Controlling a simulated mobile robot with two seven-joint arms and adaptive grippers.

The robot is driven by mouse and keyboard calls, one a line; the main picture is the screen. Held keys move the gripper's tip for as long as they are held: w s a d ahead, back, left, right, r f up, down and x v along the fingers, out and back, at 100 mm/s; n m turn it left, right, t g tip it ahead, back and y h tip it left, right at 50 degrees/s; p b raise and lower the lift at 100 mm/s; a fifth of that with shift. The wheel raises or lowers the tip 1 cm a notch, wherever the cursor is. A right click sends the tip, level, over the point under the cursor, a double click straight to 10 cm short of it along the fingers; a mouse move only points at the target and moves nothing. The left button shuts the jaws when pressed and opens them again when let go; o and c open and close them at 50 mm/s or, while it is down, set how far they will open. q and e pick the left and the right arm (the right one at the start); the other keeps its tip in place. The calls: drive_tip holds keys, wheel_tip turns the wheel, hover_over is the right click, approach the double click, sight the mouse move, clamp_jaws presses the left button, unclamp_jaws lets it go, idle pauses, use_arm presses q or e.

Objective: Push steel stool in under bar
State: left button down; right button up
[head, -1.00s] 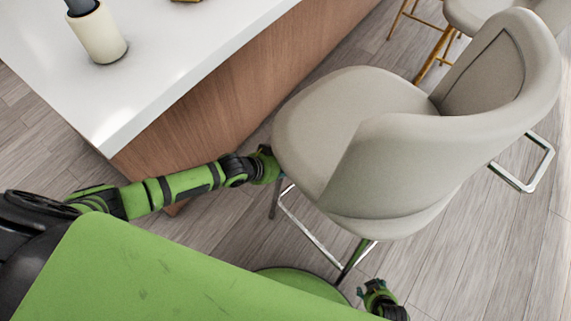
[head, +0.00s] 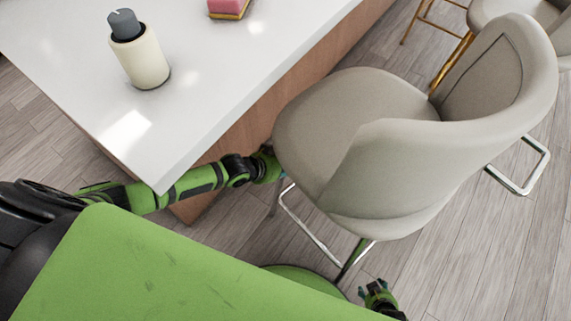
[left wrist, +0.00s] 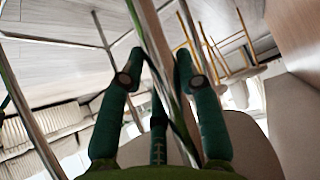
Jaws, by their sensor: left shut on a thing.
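The steel stool (head: 345,105) has a beige padded seat and back on a chrome frame. It stands upright beside the bar (head: 225,55), which has a white top and wooden side. The front of its seat faces the bar's side. My left gripper (head: 276,165) is low at the seat's near left edge, partly hidden by it. In the left wrist view its fingers (left wrist: 158,72) are around a chrome leg (left wrist: 154,40) of the stool. My right gripper (head: 377,292) is low at the bottom, its fingers apart and empty, beside the stool's base.
A cream bottle with a grey top (head: 140,58) and a pink and yellow sponge (head: 229,8) are on the bar top. Another stool with gold legs (head: 447,50) stands at the upper right. The wood floor (head: 490,250) at right is clear.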

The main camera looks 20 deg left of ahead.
use_arm(q)
drive_tip(key=shift+a, duration=0.4)
drive_tip(key=c, duration=0.8)
unclamp_jaws()
drive_tip(key=shift+d, duration=0.15)
drive_tip(key=shift+d, duration=0.1)
drive_tip(key=v, duration=0.8)
